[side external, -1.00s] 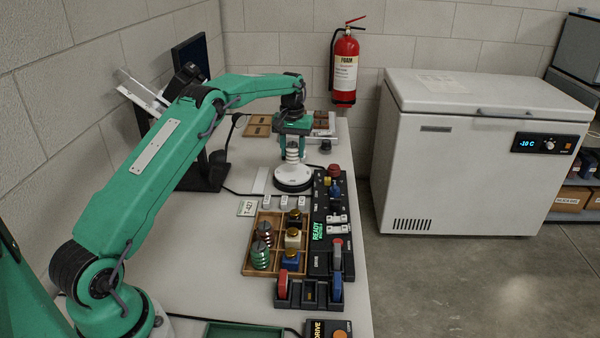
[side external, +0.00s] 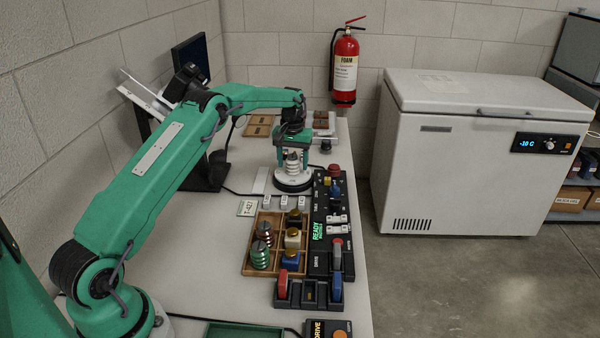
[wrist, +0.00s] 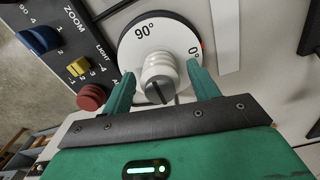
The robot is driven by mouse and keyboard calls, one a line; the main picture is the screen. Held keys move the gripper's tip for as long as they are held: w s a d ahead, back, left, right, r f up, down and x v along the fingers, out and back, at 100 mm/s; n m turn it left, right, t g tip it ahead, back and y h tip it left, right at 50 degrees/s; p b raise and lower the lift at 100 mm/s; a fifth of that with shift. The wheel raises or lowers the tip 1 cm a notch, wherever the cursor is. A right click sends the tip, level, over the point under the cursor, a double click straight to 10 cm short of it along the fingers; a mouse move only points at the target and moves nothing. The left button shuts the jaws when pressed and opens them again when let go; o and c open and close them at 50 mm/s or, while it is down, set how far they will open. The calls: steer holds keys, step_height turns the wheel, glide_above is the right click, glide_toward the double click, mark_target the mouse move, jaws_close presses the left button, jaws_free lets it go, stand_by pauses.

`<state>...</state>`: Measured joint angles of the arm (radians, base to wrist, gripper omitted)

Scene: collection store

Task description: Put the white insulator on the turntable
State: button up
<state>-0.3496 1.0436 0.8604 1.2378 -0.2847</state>
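The white insulator (wrist: 160,72), ribbed with a slotted dark top, stands on the turntable (wrist: 137,38), a white disc marked 90° and 0°. In the side view the insulator (side external: 292,161) looks upright on the disc (side external: 290,182). My gripper (wrist: 160,85) is open, with a finger on each side of the insulator and a visible gap to both. In the side view my gripper (side external: 292,158) points down over the turntable. The insulator's exact contact with the disc is partly hidden.
A wooden tray (side external: 248,262) holding several insulators and blocks stands in front of the turntable. A black control panel (side external: 318,262) with knobs and a lit READY sign runs along its right. White blocks (side external: 284,202) sit behind the tray. A dark screen (side external: 190,58) stands by the wall.

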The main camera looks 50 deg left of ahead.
mark_target(293, 155)
steer(key=shift+r, duration=0.2)
step_height(293, 155, up, 12)
stand_by(0.9)
steer(key=shift+r, duration=0.1)
stand_by(0.4)
steer(key=s+d+r+m+t, duration=0.3)
steer(key=s+d+r+m, duration=0.1)
steer(key=s+d+r, duration=1.15)
steer(key=s+d+f+m+t, duration=0.1)
steer(key=s+d+f, duration=0.1)
steer(key=s, duration=0.5)
steer(key=s+d+f+m, duration=0.1)
steer(key=s+d+f, duration=0.1)
steer(key=s, duration=0.5)
steer(key=s+d+f+m+t, duration=0.1)
steer(key=s+f, duration=0.3)
steer(key=s, duration=0.4)
steer(key=shift+d+f+t, duration=0.15)
steer(key=shift+d+t, duration=0.15)
steer(key=shift+d, duration=0.4)
